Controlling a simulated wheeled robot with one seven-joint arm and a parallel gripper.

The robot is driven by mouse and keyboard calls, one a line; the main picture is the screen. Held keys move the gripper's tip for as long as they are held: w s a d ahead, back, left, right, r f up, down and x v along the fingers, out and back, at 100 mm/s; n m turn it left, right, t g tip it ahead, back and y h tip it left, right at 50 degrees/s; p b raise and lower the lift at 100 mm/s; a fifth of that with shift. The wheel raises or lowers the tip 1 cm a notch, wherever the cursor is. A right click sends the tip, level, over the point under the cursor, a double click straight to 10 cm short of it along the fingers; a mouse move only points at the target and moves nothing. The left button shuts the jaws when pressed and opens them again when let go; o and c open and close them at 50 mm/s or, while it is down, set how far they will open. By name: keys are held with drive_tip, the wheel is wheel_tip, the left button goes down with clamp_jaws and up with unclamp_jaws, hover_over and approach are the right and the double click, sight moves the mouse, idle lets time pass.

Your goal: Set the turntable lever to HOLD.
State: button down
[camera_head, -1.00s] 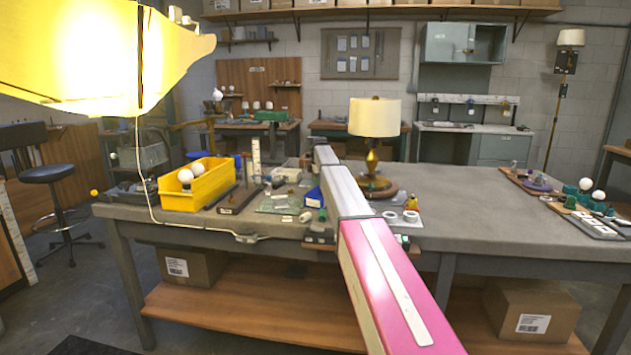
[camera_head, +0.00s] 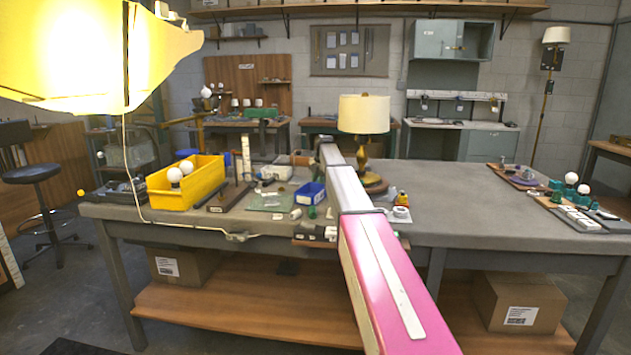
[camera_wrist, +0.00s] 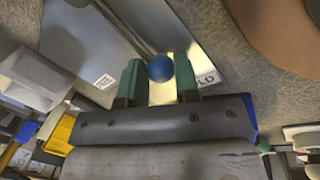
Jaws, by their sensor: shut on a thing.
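The turntable lever shows as a round blue knob (camera_wrist: 160,68) in the wrist view, over a shiny metal plate (camera_wrist: 192,60). The green fingers of my gripper (camera_wrist: 158,82) stand on either side of the knob and are shut on it. A label (camera_wrist: 207,79) beside the right finger reads "OLD", its first letter hidden, most likely HOLD. In the head view my arm reaches over the table, and I cannot make out the gripper or the lever there.
A brass lamp with a cream shade (camera_head: 364,115) stands on the grey table (camera_head: 480,215), just right of my arm. A yellow bin (camera_head: 188,190) with white bulbs stands left, near a blue box (camera_head: 310,194). Parts boards (camera_head: 585,215) lie far right. The table's middle right is clear.

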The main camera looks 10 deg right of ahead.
drive_tip(key=shift+s+d, duration=0.15)
drive_tip(key=shift+d, duration=0.5)
drive_tip(key=c, duration=0.9)
unclamp_jaws()
drive_tip(key=shift+d, duration=0.1)
drive_tip(key=shift+o, duration=0.2)
drive_tip(key=shift+r, duration=0.25)
wheel_tip(320, 180, up, 4)
drive_tip(key=shift+f, duration=0.1)
drive_tip(key=s+a+r, duration=0.5)
drive_tip(key=a+r, duration=0.1)
drive_tip(key=a, duration=0.4)
drive_tip(key=shift+s+a+r, duration=0.15)
drive_tip(key=shift+a+r, duration=0.1)
drive_tip(key=shift+r, duration=0.1)
